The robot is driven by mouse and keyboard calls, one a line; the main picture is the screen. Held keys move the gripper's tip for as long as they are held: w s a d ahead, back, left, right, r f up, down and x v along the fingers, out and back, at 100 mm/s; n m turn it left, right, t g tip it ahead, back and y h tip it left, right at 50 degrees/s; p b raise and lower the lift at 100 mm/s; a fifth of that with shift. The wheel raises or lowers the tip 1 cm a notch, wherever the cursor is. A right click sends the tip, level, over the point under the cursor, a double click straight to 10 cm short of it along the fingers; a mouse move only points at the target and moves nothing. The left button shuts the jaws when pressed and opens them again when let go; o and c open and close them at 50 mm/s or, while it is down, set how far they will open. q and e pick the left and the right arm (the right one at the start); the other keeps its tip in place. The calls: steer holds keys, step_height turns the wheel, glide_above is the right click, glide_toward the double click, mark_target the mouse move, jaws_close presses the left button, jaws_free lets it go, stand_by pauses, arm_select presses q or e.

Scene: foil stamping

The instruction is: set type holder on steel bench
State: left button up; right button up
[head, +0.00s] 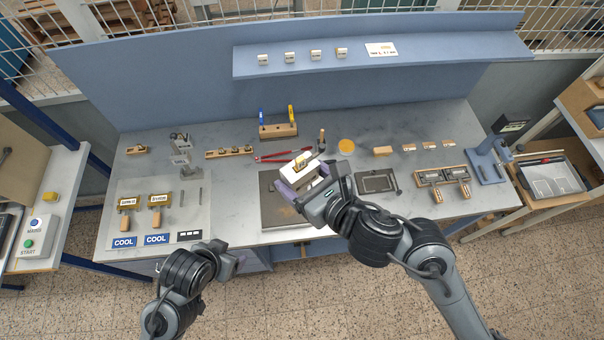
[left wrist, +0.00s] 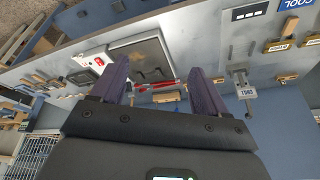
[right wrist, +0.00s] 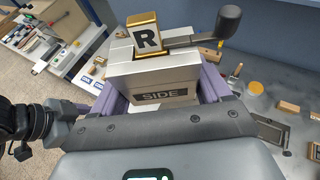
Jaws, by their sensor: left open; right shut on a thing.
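My right gripper (head: 306,180) is shut on a pale grey-white block, which looks to be the type holder (head: 296,164). In the right wrist view the holder (right wrist: 150,78) is marked SIDE, carries a brass piece with a letter R (right wrist: 145,38) and has a rod with a black knob. The fingers are on both its sides. It is over a dark steel plate (head: 275,213) on the grey bench top (head: 230,182); the gap beneath cannot be judged. My left gripper (head: 226,263) is open and empty at the bench's front edge; its fingers show in the left wrist view (left wrist: 157,75).
Two wooden-handled tools (head: 155,203) lie on a pale board at left, above COOL labels. Red pliers-like tool (head: 275,157) and a wooden rack (head: 278,131) are behind the plate. A dark frame (head: 376,182) and a twin-tool stand (head: 442,176) are at right.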

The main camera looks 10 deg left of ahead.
steer(key=w+d+r+m+t+h, duration=0.3)
steer(key=w+d+r+m, duration=0.1)
steer(key=w+d+r, duration=0.4)
steer(key=w+d+r+m+t+h, duration=0.1)
steer(key=d+m+h, duration=0.5)
steer(key=d, duration=1.3)
steer(key=shift+w+t+h, duration=0.6)
steer(key=shift+w+h, duration=0.1)
steer(key=shift+w, duration=0.5)
steer(key=shift+d, duration=0.1)
steer(key=shift+a, duration=0.2)
